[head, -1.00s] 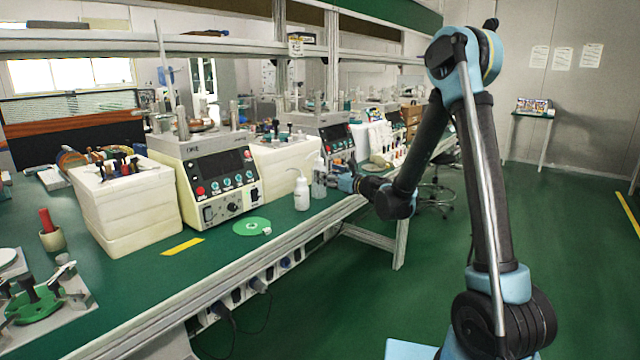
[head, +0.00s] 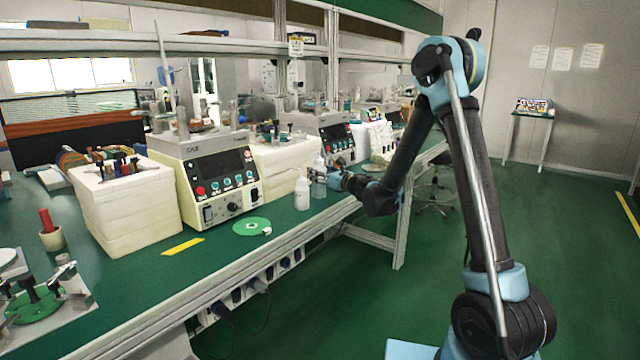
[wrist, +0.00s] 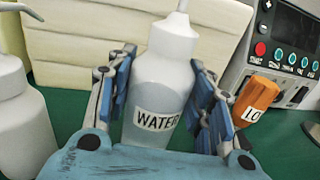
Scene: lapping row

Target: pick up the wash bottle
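A pale translucent bottle labelled WATER (wrist: 160,88) stands upright on the bench, with a cone top and narrow spout. In the head view it is the hazier bottle (head: 319,180) at the bench edge. My gripper (wrist: 160,68) is open, with one blue-padded finger on each side of this bottle; firm contact is not visible. In the head view my gripper (head: 332,181) is just right of it. A second white bottle (wrist: 18,125) with a bent spout stands at left, outside the fingers; it also shows in the head view (head: 302,194).
White stacked trays (wrist: 85,38) and a control machine (wrist: 290,50) stand behind.

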